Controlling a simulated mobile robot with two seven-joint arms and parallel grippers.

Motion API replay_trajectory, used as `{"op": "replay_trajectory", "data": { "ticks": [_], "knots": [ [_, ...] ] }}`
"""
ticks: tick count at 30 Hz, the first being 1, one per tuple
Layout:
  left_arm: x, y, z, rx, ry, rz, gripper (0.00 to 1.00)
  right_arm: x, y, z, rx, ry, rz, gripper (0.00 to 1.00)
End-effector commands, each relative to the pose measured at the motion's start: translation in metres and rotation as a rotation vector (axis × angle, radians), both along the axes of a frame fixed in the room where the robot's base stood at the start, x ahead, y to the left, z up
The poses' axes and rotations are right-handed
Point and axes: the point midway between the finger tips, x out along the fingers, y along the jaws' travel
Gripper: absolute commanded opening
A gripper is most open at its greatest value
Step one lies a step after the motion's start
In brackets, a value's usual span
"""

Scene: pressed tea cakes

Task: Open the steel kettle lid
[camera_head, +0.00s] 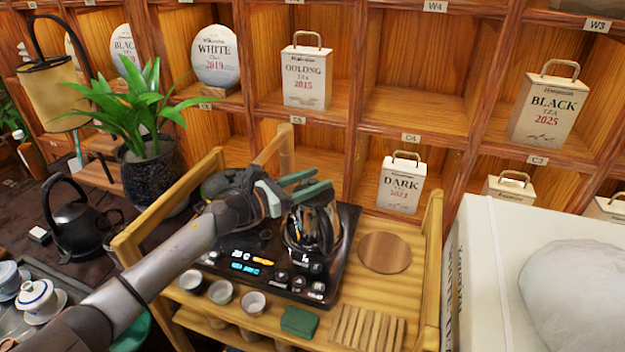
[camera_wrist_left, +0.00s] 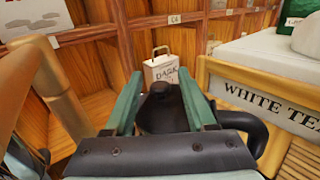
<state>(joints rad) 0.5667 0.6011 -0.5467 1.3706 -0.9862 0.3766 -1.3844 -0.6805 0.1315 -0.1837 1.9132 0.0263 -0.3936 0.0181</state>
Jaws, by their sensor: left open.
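The steel kettle (camera_head: 318,232), shiny with a black handle, stands on the black control panel (camera_head: 345,225) on the wooden stand. My left gripper (camera_head: 316,182) is above the kettle and hides part of its top. In the left wrist view the dark lid with its knob (camera_wrist_left: 161,90) shows between the two green fingers of my left gripper (camera_wrist_left: 160,74). The fingers are apart, with a gap on each side of the knob. The kettle handle (camera_wrist_left: 258,132) shows to the right. The lid appears seated on the kettle. My right gripper is not in view.
A black kettle (camera_head: 75,225) and a potted plant (camera_head: 150,165) stand at left. Small cups (camera_head: 221,292), a green block (camera_head: 299,321) and a round wooden board (camera_head: 385,252) lie around the panel. Shelves with tea packages rise behind; a white box (camera_head: 485,270) is at right.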

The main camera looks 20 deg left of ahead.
Motion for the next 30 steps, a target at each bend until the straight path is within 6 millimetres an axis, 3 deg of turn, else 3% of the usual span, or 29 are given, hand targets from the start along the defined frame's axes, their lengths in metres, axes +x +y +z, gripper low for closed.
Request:
{"op": "replay_trajectory", "data": {
  "ticks": [2, 17, 30],
  "knots": [
    [-0.0002, 0.0001, -0.0001, 0.000, 0.000, 0.000, 0.55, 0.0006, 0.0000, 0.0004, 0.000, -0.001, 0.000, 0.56],
    [-0.0004, 0.0003, -0.0001, -0.001, 0.001, 0.000, 0.00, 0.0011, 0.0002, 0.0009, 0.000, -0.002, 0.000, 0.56],
    [-0.0004, 0.0005, -0.0002, -0.001, 0.001, 0.000, 0.00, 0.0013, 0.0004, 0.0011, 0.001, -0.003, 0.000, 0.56]
  ]
}}
